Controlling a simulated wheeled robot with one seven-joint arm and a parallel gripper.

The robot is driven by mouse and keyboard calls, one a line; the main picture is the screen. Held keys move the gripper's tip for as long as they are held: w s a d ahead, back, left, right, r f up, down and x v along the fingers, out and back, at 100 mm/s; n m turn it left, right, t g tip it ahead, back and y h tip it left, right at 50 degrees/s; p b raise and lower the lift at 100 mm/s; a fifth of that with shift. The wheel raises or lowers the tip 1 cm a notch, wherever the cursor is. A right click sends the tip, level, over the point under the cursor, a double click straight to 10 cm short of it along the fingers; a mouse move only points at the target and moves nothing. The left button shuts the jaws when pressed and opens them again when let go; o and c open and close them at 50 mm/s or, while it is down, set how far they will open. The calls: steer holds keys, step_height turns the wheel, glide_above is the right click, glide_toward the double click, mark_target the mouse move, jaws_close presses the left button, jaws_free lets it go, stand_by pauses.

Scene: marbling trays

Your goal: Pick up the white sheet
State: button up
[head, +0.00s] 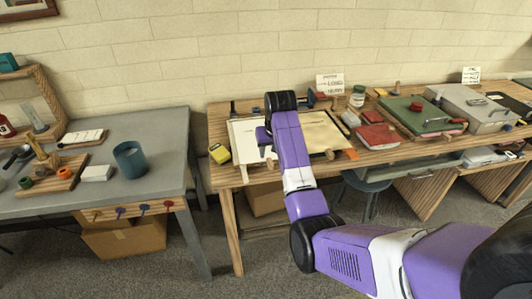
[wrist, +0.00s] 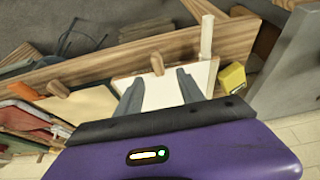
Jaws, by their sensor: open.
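The white sheet (head: 243,142) lies flat on the wooden workbench, left of my purple arm, which covers part of it in the head view. In the wrist view the white sheet (wrist: 163,92) shows between and beyond my fingers. My gripper (wrist: 158,78) is open and empty, its two grey fingers apart over the sheet, pointing toward the bench's front edge. I cannot tell whether the fingertips touch it. A wooden peg (wrist: 157,64) stands at the sheet's edge, just beyond the fingertips.
A cream sheet or tray (head: 322,134) lies right of my arm. A yellow box (head: 220,153) sits at the bench's left end. Red and green books (head: 378,136) and a grey case (head: 470,108) fill the right side. A grey table (head: 168,160) stands left across a gap.

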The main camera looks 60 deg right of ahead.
mark_target(270, 162)
steer(key=shift+p+x, duration=0.65)
steer(key=shift+x, duration=2.9)
steer(key=shift+s, duration=0.2)
jaws_close()
